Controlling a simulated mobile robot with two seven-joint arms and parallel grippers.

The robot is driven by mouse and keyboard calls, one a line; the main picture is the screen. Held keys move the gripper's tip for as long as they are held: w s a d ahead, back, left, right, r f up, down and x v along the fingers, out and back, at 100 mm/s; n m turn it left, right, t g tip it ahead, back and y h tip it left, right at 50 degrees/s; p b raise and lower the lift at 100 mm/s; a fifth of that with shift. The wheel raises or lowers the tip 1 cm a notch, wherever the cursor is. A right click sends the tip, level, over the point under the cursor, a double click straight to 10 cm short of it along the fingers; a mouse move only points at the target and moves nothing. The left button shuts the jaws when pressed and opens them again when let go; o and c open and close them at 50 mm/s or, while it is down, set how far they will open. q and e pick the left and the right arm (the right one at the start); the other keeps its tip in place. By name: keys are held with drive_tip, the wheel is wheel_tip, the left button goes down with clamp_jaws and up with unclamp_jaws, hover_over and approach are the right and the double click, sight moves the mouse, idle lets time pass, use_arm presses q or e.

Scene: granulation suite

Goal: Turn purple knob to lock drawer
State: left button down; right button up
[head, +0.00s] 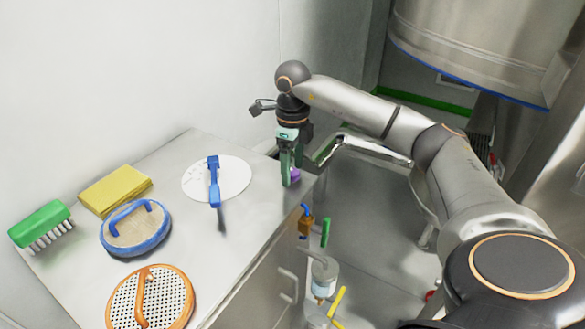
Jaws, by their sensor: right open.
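The purple knob (295,174) shows at the far right corner of the steel cabinet top, partly hidden by my right gripper. My right gripper (288,182) points down at the knob with its green fingers. It is open, and I cannot tell whether a finger touches the knob. The cabinet's drawer front (263,299) with a steel handle (288,285) faces right; the drawer looks closed. My left gripper is not in view.
An orange padlock (306,226) hangs beside the cabinet edge.

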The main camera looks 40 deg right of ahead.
drive_tip(key=shift+f, duration=0.1)
clamp_jaws()
idle(0.6)
